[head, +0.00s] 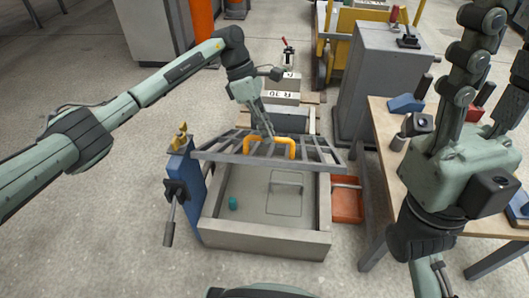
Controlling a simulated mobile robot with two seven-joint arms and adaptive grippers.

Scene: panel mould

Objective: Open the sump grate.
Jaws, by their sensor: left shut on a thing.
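The sump grate (316,151) is a grey barred panel with a yellow handle (270,139) on it. It is tilted up over the concrete sump (265,243), and the front of the pit shows uncovered beneath it. My left gripper (265,132) is shut on the yellow handle at its left part. My right gripper is not clearly seen; only my right arm shows at the right, over the table.
A blue post with a lever (187,187) stands at the sump's left side. An orange-red bin (346,200) is at its right, beside a wooden-topped table (378,128). A grey cabinet (378,80) stands behind. The floor at left is clear.

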